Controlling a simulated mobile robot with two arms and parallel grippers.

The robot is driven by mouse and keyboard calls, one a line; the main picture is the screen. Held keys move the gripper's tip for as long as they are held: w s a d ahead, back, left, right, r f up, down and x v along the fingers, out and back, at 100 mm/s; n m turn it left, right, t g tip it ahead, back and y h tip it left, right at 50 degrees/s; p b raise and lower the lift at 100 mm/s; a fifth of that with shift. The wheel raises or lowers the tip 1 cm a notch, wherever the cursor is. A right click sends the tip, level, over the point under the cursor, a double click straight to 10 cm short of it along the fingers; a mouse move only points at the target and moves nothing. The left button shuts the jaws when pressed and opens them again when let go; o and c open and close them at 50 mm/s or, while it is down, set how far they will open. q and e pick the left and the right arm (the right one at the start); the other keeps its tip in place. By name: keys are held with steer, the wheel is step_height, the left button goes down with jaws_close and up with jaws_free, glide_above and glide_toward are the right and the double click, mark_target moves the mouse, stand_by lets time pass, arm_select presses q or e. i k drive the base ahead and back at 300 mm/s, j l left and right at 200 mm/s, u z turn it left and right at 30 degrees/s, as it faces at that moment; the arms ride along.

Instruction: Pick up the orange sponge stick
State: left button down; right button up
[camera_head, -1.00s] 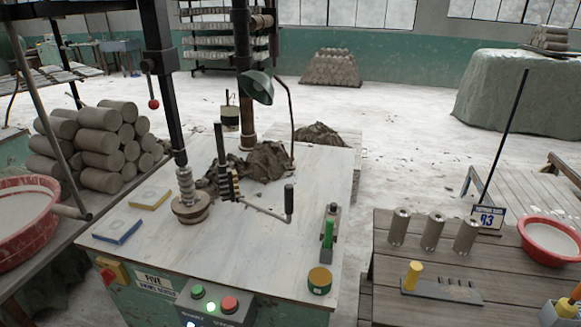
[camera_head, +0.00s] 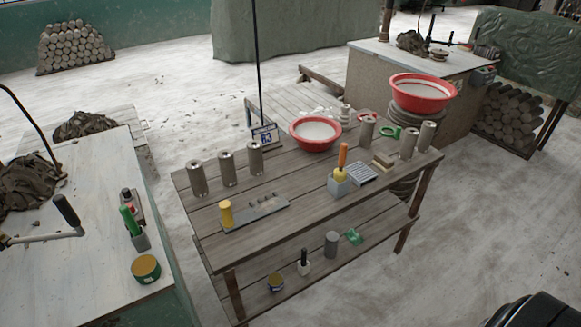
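The orange sponge stick (camera_head: 343,155) stands upright on the wooden slatted table (camera_head: 300,221). Its orange shaft points up, and a yellow part shows below it at the mouth of a small grey-blue holder (camera_head: 338,187). Its lower end is hidden in the holder. Neither of my grippers can be seen. A dark rounded shape at the bottom right corner may be part of my own body, but I cannot tell.
A grey ribbed block (camera_head: 362,174) and pale blocks (camera_head: 383,160) sit right of the holder. Grey clay cylinders (camera_head: 228,169) stand at both table ends. A red basin (camera_head: 315,134) is behind. A yellow peg (camera_head: 226,214) stands front left. Open floor lies right.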

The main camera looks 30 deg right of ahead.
mark_target(340, 173)
steer(key=z, duration=1.25)
